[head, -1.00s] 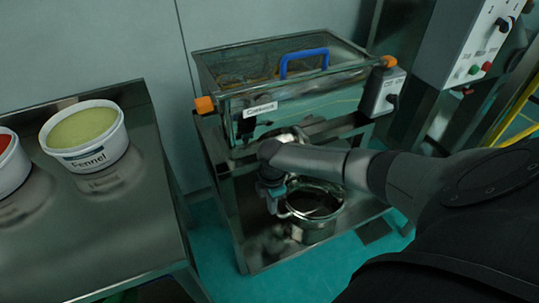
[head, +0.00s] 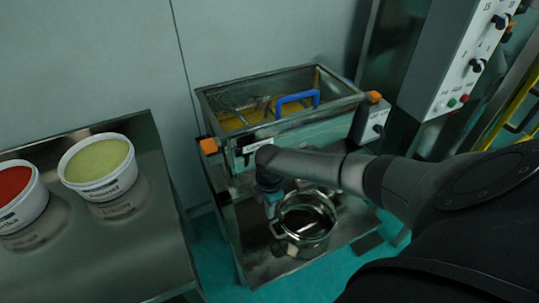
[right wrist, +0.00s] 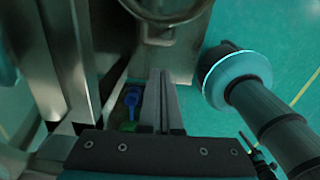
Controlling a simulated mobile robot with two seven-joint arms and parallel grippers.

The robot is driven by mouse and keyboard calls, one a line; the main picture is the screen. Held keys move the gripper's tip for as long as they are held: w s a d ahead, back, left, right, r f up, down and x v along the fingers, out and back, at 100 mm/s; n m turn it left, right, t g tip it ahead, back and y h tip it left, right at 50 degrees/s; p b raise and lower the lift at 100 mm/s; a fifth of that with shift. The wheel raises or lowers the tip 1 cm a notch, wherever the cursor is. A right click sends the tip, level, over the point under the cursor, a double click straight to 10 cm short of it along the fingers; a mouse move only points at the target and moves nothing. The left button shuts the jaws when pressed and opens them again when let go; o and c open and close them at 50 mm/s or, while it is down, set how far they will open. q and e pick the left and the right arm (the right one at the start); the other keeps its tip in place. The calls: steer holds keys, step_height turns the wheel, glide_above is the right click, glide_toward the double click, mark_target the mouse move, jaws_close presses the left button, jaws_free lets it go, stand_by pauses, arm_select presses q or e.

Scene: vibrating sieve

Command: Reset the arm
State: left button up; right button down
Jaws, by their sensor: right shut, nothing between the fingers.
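My right gripper (head: 271,207) hangs below its wrist in front of the vibrating sieve (head: 285,125), beside the left rim of a metal pot (head: 312,238). In the right wrist view its two fingers (right wrist: 163,98) are together with nothing between them. The pot stands on the metal shelf below the sieve. I cannot tell from the head view whether the gripper touches the pot. The sieve has a clear-walled top with a blue handle (head: 297,99) and yellowish material inside. My left gripper is not in view.
A metal table (head: 120,245) at the left holds a tub with pale green contents (head: 98,160) and one with red contents (head: 22,207). A control panel (head: 465,60) is at the upper right. Teal floor (right wrist: 285,30) is open at the right wrist view's upper right.

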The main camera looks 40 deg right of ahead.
steer(key=s+a+f+m, duration=0.1)
steer(key=s+f+m, duration=0.1)
steer(key=f, duration=0.3)
steer(key=s+a+f+m+t, duration=0.1)
steer(key=s+f+m, duration=0.1)
steer(key=s+f, duration=0.3)
steer(key=s+a+f+m+b, duration=0.1)
steer(key=s+f+m, duration=0.2)
steer(key=f, duration=0.3)
steer(key=shift+s+a, duration=0.15)
steer(key=shift+a, duration=0.15)
arm_select(q)
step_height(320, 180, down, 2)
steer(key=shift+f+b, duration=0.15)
steer(key=shift+b, duration=0.85)
arm_select(e)
steer(key=s+a+f+m, duration=0.2)
steer(key=s+f, duration=0.1)
steer(key=s, duration=0.5)
steer(key=s+a+f+m, duration=0.2)
steer(key=s+a+f, duration=0.1)
steer(key=s, duration=0.5)
steer(key=s+a+f+m, duration=0.2)
steer(key=s+f, duration=0.2)
steer(key=s, duration=0.4)
steer(key=shift+s+a+f, duration=0.3)
steer(key=shift+s+a, duration=0.05)
steer(key=shift+a, duration=0.05)
